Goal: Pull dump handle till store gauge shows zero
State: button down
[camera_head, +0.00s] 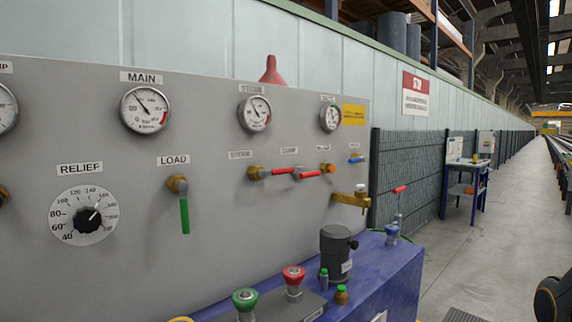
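A grey panel (215,210) carries gauges and valves. The gauge that seems labelled STORE (254,113) has a white dial; its needle is off-level but its reading is too small to make out. Below it, a label seems to read STORE, over a brass valve (256,173) with a red handle (281,171) pointing right. To its right, under a label that seems to read DUMP (290,150), a second red handle (310,173) also points right, about level. My gripper is not in view; a dark rounded part with an orange ring at the lower right may be mine.
The MAIN gauge (145,110), RELIEF dial (85,216) and green LOAD handle (184,215) are on the left. A brass tap (351,199) juts from the panel. A blue bench (385,280) with buttons and a dark motor (337,252) stands in front. Open floor lies right.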

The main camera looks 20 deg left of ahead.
aim_at(303, 174)
jog(key=u, duration=0.55)
jog(key=i, duration=0.65)
jog(key=u, duration=0.7)
